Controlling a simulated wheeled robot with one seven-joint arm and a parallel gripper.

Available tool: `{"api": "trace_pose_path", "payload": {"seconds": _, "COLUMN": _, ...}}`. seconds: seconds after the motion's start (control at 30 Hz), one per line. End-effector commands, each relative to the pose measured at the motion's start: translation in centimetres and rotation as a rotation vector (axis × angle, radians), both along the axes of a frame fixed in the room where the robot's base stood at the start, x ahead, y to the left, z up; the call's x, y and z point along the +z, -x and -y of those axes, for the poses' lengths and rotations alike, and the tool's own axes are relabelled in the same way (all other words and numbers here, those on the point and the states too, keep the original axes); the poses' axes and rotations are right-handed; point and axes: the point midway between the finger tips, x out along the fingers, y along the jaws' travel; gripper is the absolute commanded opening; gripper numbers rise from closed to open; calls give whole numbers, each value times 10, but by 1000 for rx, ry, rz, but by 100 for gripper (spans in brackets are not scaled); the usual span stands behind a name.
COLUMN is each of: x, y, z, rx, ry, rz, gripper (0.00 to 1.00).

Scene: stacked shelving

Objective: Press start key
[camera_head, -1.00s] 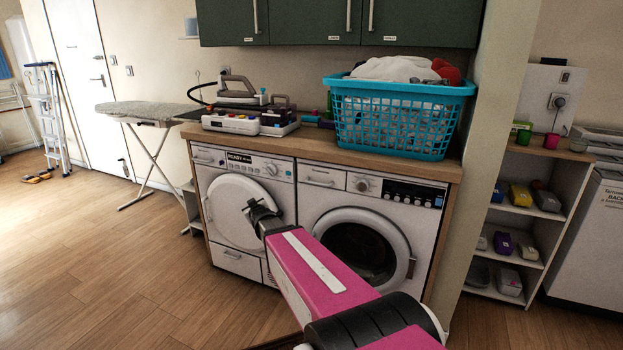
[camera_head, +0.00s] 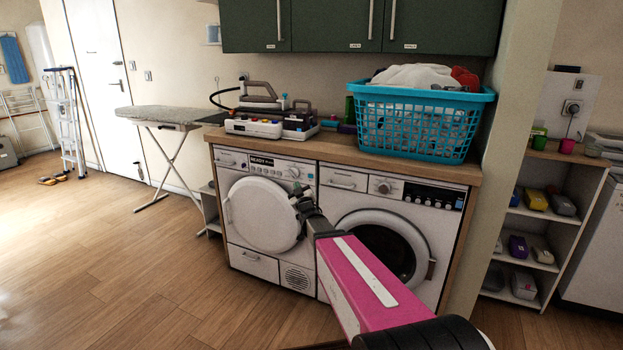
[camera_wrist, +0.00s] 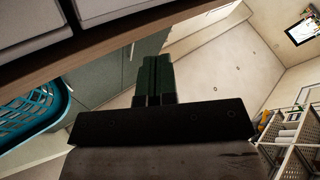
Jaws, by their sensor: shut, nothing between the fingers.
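The left machine (camera_head: 262,258) is white with a solid round door. Its panel (camera_head: 262,170) has a display reading "READY", a row of small keys (camera_head: 267,171) and a knob. The right machine (camera_head: 345,200) has a dark round window, a knob and a black panel (camera_head: 434,195) with small keys. The labels are too small to read, so I cannot tell which is the start key. My gripper (camera_head: 302,198) appears in front of the left door's right edge, below the panel, apart from the keys. In the wrist view my gripper (camera_wrist: 153,75) is shut and empty.
A wooden counter (camera_head: 335,150) tops both machines. It bears a teal laundry basket (camera_head: 415,120) and an iron station (camera_head: 255,127). Green cabinets (camera_head: 340,25) hang above. An ironing board (camera_head: 165,113) stands left, shelves (camera_head: 545,220) right.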

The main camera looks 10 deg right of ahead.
Motion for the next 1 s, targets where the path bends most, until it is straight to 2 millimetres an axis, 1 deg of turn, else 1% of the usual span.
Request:
{"api": "trace_pose_path", "payload": {"seconds": 0.17, "x": -1, "y": -13, "z": 8, "rx": -1, "ry": 0, "rz": 0, "gripper": 0}}
{"api": "trace_pose_path", "payload": {"seconds": 0.6, "x": 0, "y": -57, "z": 40, "rx": -2, "ry": 1, "rz": 0, "gripper": 0}}
{"api": "trace_pose_path", "payload": {"seconds": 0.8, "x": 0, "y": -67, "z": 48, "rx": -1, "ry": 1, "rz": -1, "gripper": 0}}
{"api": "trace_pose_path", "payload": {"seconds": 1.0, "x": 0, "y": -70, "z": 51, "rx": 0, "ry": 0, "rz": -1, "gripper": 0}}
